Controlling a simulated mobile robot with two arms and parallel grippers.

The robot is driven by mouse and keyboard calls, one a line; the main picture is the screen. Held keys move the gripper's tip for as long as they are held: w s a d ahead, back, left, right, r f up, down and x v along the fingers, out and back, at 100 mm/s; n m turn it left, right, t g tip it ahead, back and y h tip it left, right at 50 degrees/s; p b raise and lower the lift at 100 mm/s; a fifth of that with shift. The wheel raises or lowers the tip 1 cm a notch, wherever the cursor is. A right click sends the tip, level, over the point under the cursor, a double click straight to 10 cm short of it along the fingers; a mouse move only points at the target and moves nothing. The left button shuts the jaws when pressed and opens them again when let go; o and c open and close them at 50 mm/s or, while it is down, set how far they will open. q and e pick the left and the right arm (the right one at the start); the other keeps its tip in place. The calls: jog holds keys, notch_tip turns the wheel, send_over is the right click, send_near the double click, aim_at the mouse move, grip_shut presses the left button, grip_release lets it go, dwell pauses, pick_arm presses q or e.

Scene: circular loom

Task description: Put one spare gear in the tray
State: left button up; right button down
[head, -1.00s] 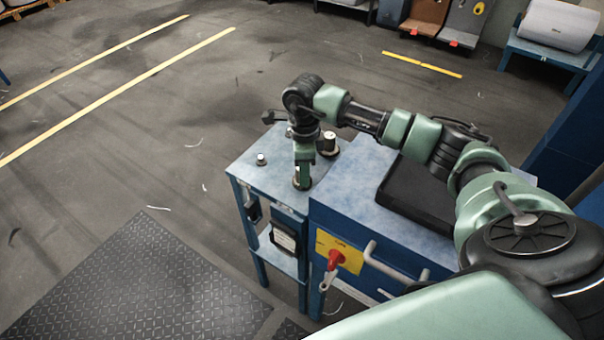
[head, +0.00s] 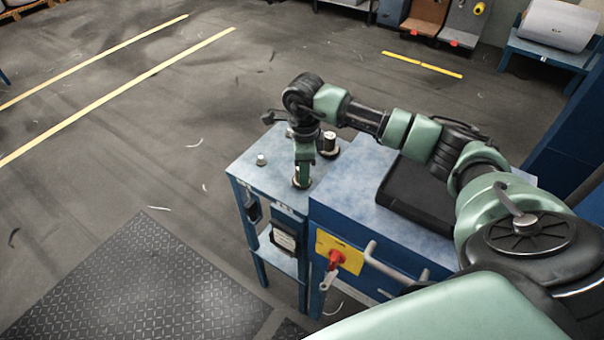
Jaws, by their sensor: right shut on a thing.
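My right gripper (head: 302,180) points down at the front right of the small blue side table. It is shut on a small round piece (head: 301,185), which looks like a spare gear. Most of this piece is hidden by the fingers, and I cannot tell whether it touches the table top. A black, shallow, tray-like thing (head: 402,200) lies on the blue cabinet to the right, partly under my right arm. My left gripper is not in view.
The side table (head: 258,178) also bears a small metal knob-like piece (head: 261,160) and a taller cylinder on a dark base (head: 330,143). The cabinet (head: 355,200) adjoins it, with a red switch (head: 336,258) on its front. Open floor lies left.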

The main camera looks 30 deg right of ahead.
jog(key=shift+r, duration=0.2)
jog(key=shift+r, duration=0.45)
jog(key=shift+p, duration=0.3)
jog(key=shift+r+p, duration=0.7)
jog(key=shift+r, duration=0.8)
